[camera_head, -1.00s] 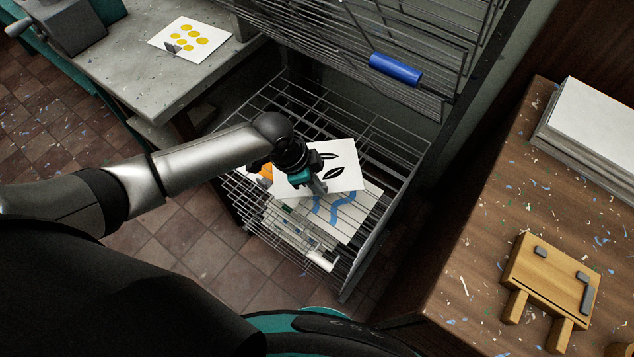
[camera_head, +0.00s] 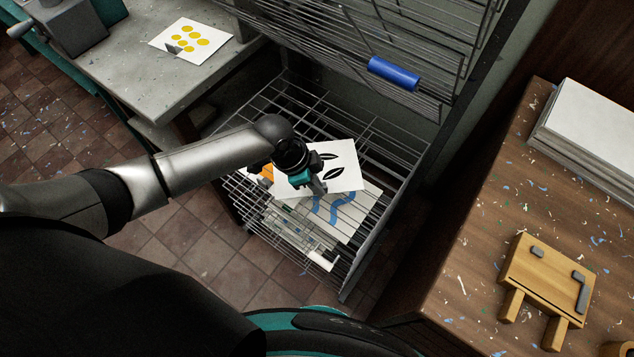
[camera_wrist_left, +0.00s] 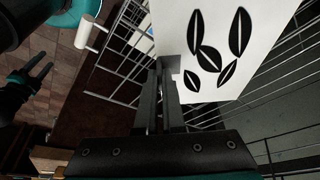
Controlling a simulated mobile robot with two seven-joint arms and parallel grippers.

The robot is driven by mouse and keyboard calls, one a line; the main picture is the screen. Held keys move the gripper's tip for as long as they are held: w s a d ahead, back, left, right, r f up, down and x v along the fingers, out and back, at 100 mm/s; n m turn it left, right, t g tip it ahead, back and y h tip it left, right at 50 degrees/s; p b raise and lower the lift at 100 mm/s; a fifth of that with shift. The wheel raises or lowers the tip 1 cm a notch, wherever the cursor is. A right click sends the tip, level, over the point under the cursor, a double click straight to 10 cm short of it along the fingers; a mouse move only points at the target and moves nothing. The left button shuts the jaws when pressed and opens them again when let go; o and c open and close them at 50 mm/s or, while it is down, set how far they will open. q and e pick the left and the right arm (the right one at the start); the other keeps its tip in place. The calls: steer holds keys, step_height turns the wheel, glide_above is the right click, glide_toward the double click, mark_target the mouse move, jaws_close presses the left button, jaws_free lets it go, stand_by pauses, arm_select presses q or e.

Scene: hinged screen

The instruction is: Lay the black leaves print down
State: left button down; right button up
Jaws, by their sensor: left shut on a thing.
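The black leaves print (camera_head: 347,178) is a white sheet with black leaf shapes. My left gripper (camera_head: 318,187) is shut on its near edge and holds it over the lowered wire shelf (camera_head: 385,165). In the left wrist view the print (camera_wrist_left: 222,75) extends from the fingertips (camera_wrist_left: 168,68), with several leaves showing. Below it a blue wavy print (camera_head: 343,214) lies on the shelf, partly covered in view. An orange print (camera_head: 266,173) shows partly behind my gripper. My right gripper (camera_wrist_left: 38,78) shows at the left of the left wrist view, its fingers apart and empty.
Raised wire shelves with a blue handle (camera_head: 395,72) stand above the lowered one. A yellow-dotted print (camera_head: 190,38) lies on the grey table at left. A wooden bench at right holds a paper stack (camera_head: 590,125) and a wooden hinged piece (camera_head: 548,275).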

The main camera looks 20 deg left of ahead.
arm_select(q)
steer(key=shift+f, duration=0.5)
stand_by(0.3)
steer(key=c, duration=0.9)
jaws_free()
steer(key=shift+c, duration=0.6)
steer(key=shift+r, duration=0.1)
step_height(320, 180, up, 7)
steer(key=p, duration=0.7)
